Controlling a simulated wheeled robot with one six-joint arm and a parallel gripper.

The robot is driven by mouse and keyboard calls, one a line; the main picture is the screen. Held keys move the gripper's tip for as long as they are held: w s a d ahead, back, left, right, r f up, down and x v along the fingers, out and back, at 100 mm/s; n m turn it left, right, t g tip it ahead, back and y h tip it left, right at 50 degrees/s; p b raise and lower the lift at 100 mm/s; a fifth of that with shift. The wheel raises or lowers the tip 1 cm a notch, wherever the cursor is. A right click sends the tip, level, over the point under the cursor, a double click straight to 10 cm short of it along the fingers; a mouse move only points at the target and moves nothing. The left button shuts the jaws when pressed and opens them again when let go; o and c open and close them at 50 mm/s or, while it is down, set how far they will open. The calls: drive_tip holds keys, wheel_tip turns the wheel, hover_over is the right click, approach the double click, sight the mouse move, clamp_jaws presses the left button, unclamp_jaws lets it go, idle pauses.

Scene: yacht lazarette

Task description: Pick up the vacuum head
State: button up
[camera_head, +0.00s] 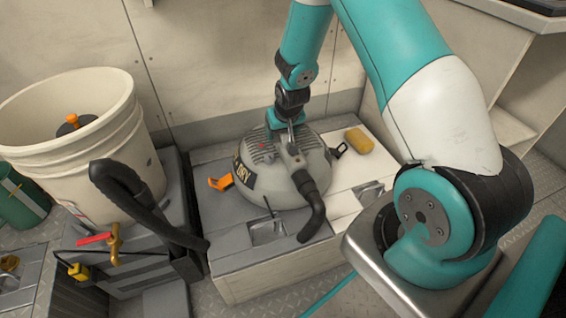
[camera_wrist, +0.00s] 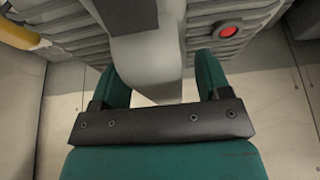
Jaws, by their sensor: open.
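The vacuum head (camera_head: 268,178) is a grey dome with a dark label reading "DRY" and an orange latch (camera_head: 221,183). It sits on the light locker lid. My gripper (camera_head: 287,128) is over its top, pointing down. In the wrist view, my gripper (camera_wrist: 160,75) has its two teal fingers apart, one on each side of the grey handle (camera_wrist: 147,60). Small gaps seem to show beside the handle; contact cannot be told. A red button (camera_wrist: 229,30) shows on the ribbed housing (camera_wrist: 205,18). The fingertips are partly hidden in the head view.
A large cream bucket (camera_head: 135,130) stands at left on a dark crate. A yellow sponge (camera_head: 358,140) lies behind the head at right. The wall is close behind.

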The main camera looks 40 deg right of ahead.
drive_tip(key=shift+w+f, duration=0.15)
drive_tip(key=shift+f, duration=0.4)
drive_tip(key=shift+r, duration=0.1)
drive_tip(key=c, duration=1.3)
drive_tip(key=shift+w+d+r, duration=0.1)
clamp_jaws()
drive_tip(key=shift+r, duration=0.1)
